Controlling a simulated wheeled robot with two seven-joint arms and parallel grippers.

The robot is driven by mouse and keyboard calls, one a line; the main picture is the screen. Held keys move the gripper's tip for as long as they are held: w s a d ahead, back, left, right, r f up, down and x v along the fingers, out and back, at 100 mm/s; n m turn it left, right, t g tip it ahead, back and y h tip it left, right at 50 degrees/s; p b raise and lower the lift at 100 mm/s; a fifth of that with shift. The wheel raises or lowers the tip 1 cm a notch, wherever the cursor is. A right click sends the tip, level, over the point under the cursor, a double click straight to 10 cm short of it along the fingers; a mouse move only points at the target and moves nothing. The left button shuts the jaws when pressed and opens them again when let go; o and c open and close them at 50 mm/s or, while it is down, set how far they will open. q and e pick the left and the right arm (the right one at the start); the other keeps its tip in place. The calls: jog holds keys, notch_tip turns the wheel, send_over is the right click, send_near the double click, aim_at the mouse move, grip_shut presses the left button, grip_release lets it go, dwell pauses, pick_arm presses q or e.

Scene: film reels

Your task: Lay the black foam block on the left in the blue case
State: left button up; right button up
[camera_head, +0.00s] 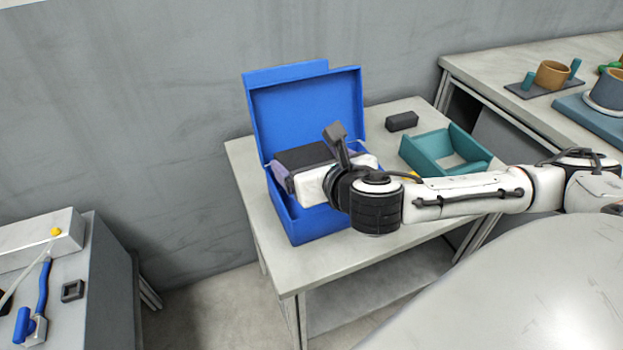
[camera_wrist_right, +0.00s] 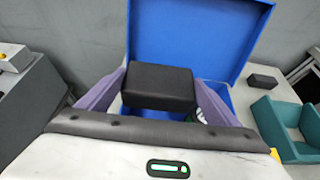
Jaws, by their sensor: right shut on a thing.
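The blue case (camera_head: 316,222) stands on the table with its lid open and upright behind it. My right gripper (camera_head: 312,163) is over the case, shut on a black foam block (camera_head: 304,156). In the right wrist view the block (camera_wrist_right: 158,86) sits between the two purple fingers of my right gripper (camera_wrist_right: 160,80), with the blue case (camera_wrist_right: 190,35) behind and below it. The gripper and arm hide much of the case's inside, so I cannot tell whether the block touches its floor. My left gripper is not in view.
Another, smaller-looking black block (camera_head: 402,121) lies on the table right of the case. A teal open tray (camera_head: 432,152) stands in front of it. A side table (camera_head: 470,70) with pots is at the right, and a grey bench (camera_head: 85,270) with tools at the left.

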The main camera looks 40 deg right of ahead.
notch_tip(320, 180, down, 5)
jog(key=shift+r+b, duration=0.1)
jog(key=shift+b, duration=0.5)
